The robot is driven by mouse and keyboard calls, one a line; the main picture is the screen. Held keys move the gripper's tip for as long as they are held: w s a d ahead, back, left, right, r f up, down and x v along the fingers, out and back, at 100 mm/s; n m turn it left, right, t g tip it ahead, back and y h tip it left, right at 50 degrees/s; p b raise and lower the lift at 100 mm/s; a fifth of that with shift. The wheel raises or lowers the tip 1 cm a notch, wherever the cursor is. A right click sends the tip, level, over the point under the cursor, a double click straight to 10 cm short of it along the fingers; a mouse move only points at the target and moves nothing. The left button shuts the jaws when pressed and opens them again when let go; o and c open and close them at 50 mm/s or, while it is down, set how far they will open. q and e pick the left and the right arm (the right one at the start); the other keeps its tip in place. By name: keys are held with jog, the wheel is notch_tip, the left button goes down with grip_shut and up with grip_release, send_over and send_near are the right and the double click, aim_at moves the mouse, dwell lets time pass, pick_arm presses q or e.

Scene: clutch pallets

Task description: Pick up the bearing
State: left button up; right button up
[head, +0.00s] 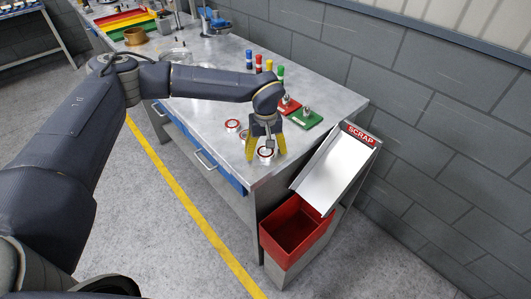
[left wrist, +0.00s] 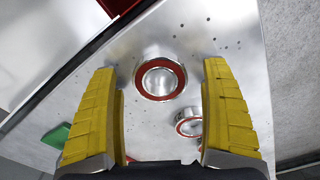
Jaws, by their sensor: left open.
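A round silver bearing with a red ring (head: 265,153) lies flat on the grey metal bench near its front right corner. In the left wrist view this bearing (left wrist: 160,78) shows between my two yellow fingers, with a gap on both sides. My left gripper (head: 266,151) is open, points down at the bearing and holds nothing. A second bearing (left wrist: 188,122) lies close by, partly hidden by a finger. Further bearings show in the head view, one of them (head: 232,125) to the left. My right gripper is not in view.
A green plate (head: 305,119) and a red plate with metal parts stand behind the gripper. A sloping scrap chute (head: 335,170) and a red bin (head: 296,228) are at the bench's right end. Several coloured pegs stand farther back. The bench front is clear to the left.

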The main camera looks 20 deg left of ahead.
pick_arm(q)
jog(key=c, duration=1.6)
jog(key=shift+o, duration=0.2)
jog(key=shift+r, duration=0.15)
